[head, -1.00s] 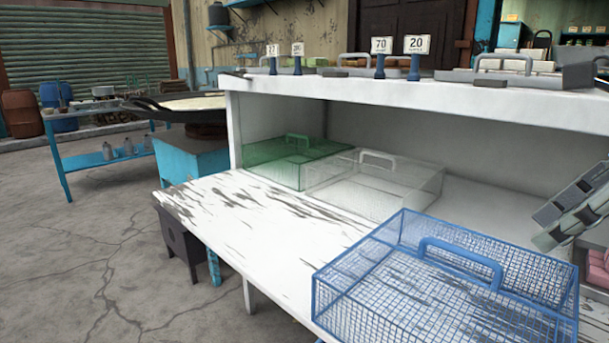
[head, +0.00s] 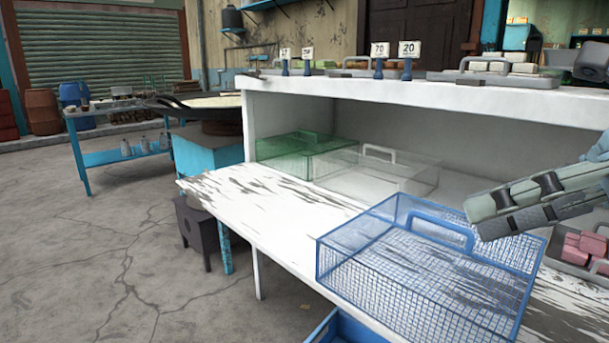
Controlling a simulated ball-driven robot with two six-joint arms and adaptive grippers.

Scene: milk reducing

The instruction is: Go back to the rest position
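My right gripper (head: 474,218) reaches in from the right edge, above the right side of the blue wire basket (head: 345,265). Its two fingers lie side by side with no clear gap between them, and nothing shows in them. The blue basket stands on the worn white counter (head: 235,190) and its handle stands up. My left gripper is not in view.
A green wire basket (head: 290,155) and a white wire basket (head: 375,180) stand further back under the white shelf (head: 340,88). Pink blocks (head: 590,245) lie at the right. A blue crate (head: 335,328) shows at the bottom. Open floor lies left.

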